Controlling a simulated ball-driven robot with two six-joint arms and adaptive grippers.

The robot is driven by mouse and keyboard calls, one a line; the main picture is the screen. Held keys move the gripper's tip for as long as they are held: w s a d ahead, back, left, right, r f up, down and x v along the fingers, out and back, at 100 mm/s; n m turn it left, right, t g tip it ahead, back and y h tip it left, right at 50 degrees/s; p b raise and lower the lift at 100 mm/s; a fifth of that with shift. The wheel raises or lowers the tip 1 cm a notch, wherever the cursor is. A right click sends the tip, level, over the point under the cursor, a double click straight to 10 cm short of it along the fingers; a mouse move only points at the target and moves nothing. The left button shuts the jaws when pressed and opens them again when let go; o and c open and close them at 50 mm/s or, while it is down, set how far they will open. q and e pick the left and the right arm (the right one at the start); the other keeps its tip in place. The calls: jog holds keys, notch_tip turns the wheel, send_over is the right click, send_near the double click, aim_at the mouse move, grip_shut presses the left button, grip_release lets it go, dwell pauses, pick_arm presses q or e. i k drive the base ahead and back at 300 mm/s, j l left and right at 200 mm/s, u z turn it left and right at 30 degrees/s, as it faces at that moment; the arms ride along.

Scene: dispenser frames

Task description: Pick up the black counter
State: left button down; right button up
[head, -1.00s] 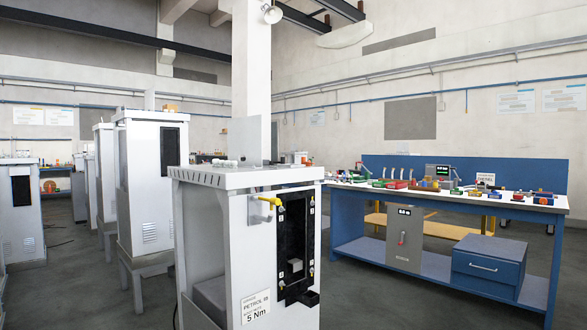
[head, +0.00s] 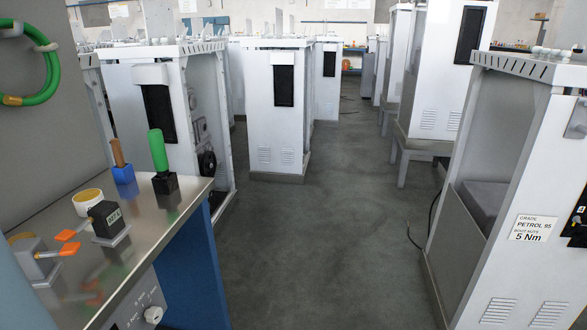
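A small black counter (head: 103,217) with a white digit display stands on a light grey base on the steel-topped bench at the left of the head view. An orange paddle-shaped piece is close to its left side; I cannot tell whether they touch. Neither of my grippers shows in the head view.
Around it on the bench (head: 150,222) are a yellow-rimmed cup (head: 88,197), a green-handled tool (head: 158,150) in a black block, a brown-handled tool (head: 117,153) in a blue block, and a grey block (head: 32,258). White dispenser frames (head: 277,110) stand beyond. The grey floor between is clear.

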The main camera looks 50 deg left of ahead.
aim_at(108, 225)
jog(key=u, duration=2.8)
